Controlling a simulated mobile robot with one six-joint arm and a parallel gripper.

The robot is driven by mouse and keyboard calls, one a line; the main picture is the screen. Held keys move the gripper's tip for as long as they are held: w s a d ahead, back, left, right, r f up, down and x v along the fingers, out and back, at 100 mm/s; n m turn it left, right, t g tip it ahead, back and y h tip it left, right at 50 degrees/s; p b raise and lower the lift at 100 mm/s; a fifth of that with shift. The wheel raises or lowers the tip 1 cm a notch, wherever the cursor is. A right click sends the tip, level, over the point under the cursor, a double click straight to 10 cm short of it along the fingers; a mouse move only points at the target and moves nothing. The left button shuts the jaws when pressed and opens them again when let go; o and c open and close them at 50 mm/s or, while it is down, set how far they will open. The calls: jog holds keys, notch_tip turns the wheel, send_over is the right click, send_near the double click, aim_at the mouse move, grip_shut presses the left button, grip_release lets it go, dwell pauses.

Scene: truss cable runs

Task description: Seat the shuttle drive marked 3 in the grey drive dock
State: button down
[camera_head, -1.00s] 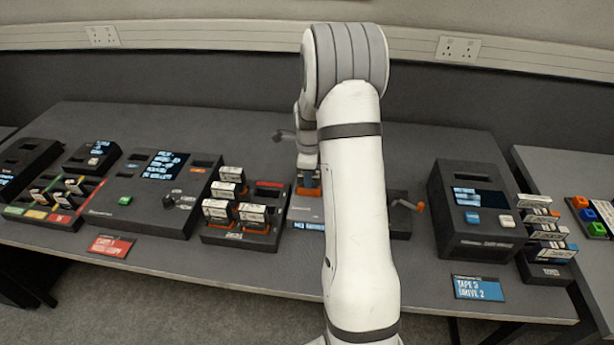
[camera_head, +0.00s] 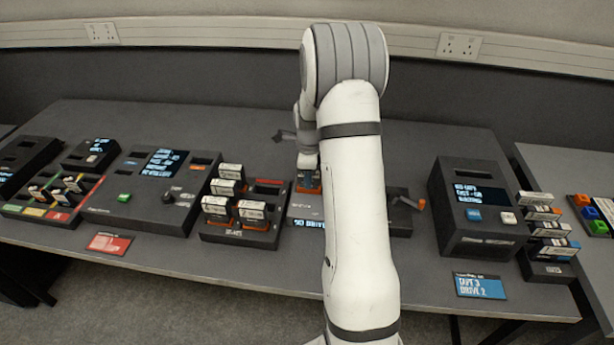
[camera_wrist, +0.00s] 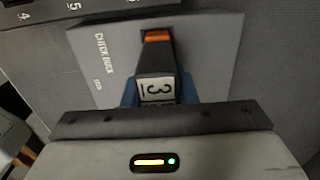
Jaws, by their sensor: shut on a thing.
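The shuttle drive marked 3 (camera_wrist: 157,88) is a dark block with a white label and an orange end. In the wrist view it stands over the grey drive dock (camera_wrist: 105,58), which is lettered CHECK DOCK. My gripper (camera_wrist: 160,92) is shut on the drive, with blue finger pads at its sides. In the head view my gripper (camera_head: 308,177) is down at the dock (camera_head: 303,212), whose front display reads NO DRIVE. My arm hides the dock's right part. I cannot tell how deep the drive sits in the slot.
A dark rack (camera_head: 240,232) with several white-labelled drives stands just left of the dock. An orange-tipped lever (camera_head: 420,204) is on the right. A tape machine (camera_head: 475,215) stands farther right, a console (camera_head: 150,195) farther left.

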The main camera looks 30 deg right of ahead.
jog(key=shift+f+b, duration=0.5)
jog(key=shift+f, duration=0.1)
dwell(0.4)
jog(key=c, duration=0.8)
grip_release()
jog(key=shift+o, duration=0.2)
jog(key=shift+s, duration=0.1)
jog(key=shift+r+p, duration=2.25)
jog(key=shift+r, duration=1.5)
